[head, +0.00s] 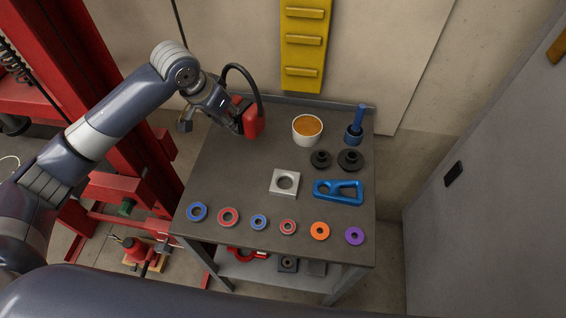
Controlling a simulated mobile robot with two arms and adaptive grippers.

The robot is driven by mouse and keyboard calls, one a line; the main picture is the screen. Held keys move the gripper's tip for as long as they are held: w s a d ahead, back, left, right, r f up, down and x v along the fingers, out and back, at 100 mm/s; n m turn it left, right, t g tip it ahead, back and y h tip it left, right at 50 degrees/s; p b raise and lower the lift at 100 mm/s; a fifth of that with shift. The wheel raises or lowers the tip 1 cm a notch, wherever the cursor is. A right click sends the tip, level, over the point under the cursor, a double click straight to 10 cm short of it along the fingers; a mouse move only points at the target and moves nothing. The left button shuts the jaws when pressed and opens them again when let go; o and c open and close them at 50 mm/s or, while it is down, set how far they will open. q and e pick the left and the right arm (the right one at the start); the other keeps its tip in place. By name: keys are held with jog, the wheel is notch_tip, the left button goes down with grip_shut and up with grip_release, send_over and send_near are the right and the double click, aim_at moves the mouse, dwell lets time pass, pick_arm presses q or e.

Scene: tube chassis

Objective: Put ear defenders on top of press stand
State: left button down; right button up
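The ear defenders (254,122) have red cups and a black headband that arches upward. They are at the back left of the dark grey stand (225,168), which I take for the press stand. My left gripper (238,124) reaches in from the upper left and appears shut on them. Its fingertips are partly hidden by the cups. I cannot tell whether the cups touch the stand top or hang just above it. My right gripper is not in view.
On the stand are a cup (296,130), a blue pestle-like tool (357,122), dark discs (350,160), a square metal plate (275,188), a blue bracket (337,199) and a front row of coloured rings (228,217). The left-middle top is clear. A red frame (115,110) stands left.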

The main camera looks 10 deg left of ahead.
aim_at(228, 130)
pick_arm(q)
jog(key=f, duration=0.3)
jog(key=shift+a+f+p, duration=0.25)
jog(key=shift+a+p, duration=0.05)
jog(key=shift+p, duration=0.05)
jog(key=f, duration=0.5)
jog(key=shift+d+f+p, duration=0.1)
jog(key=shift+d+p, duration=0.1)
jog(key=shift+p, duration=0.1)
jog(key=shift+w+f, duration=0.1)
jog(key=shift+f, duration=0.35)
jog(key=c, duration=1.4)
grip_release()
jog(key=shift+o, duration=1)
jog(key=v, duration=1.2)
jog(key=shift+b, duration=0.4)
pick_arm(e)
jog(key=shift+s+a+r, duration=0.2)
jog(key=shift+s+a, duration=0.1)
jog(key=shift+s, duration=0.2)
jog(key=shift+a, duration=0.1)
